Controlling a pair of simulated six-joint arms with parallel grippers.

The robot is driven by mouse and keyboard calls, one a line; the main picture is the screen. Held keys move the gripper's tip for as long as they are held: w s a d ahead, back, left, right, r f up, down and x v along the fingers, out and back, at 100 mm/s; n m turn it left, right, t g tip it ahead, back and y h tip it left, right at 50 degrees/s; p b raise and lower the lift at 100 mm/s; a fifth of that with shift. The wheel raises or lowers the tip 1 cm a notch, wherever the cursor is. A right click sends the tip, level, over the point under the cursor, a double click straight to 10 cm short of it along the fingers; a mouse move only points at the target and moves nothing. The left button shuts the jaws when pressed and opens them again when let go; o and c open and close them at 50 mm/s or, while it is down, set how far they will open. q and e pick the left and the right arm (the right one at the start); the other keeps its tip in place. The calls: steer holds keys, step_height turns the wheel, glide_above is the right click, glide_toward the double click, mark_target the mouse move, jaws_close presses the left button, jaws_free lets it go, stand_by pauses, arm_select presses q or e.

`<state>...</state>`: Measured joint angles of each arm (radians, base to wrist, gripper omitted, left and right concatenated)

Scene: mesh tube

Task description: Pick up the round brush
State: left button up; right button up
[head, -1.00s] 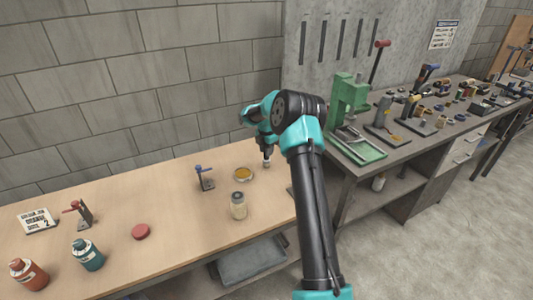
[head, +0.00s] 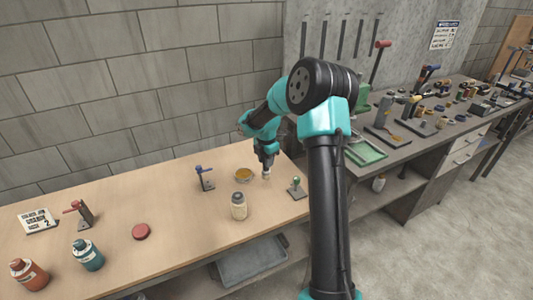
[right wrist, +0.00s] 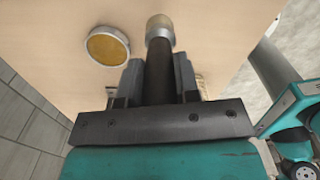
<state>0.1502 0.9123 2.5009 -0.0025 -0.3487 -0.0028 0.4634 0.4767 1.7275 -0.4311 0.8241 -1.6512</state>
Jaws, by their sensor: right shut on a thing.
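My right gripper (head: 266,158) is over the right part of the wooden table, pointing down. It is shut on the round brush (head: 266,176), whose pale tip shows below the fingers. In the right wrist view the brush (right wrist: 160,65) has a dark round handle between the two grey fingers (right wrist: 158,80) and a light tip with a pale collar. I cannot tell whether the tip touches the table. My left gripper is not in view.
A round tin with amber contents (head: 244,175) stands close left of the brush. A jar (head: 238,206), a blue-handled stand (head: 204,179) and a green-knobbed stand (head: 297,188) are nearby. A red disc (head: 140,231) and two bottles are farther left.

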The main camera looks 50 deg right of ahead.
steer(key=shift+s+a+r, duration=0.15)
steer(key=shift+s+a, duration=0.6)
steer(key=shift+a, duration=0.1)
steer(key=shift+s+a+r, duration=0.1)
steer(key=shift+s+a, duration=0.6)
steer(key=shift+a, duration=0.15)
steer(key=shift+w, duration=0.1)
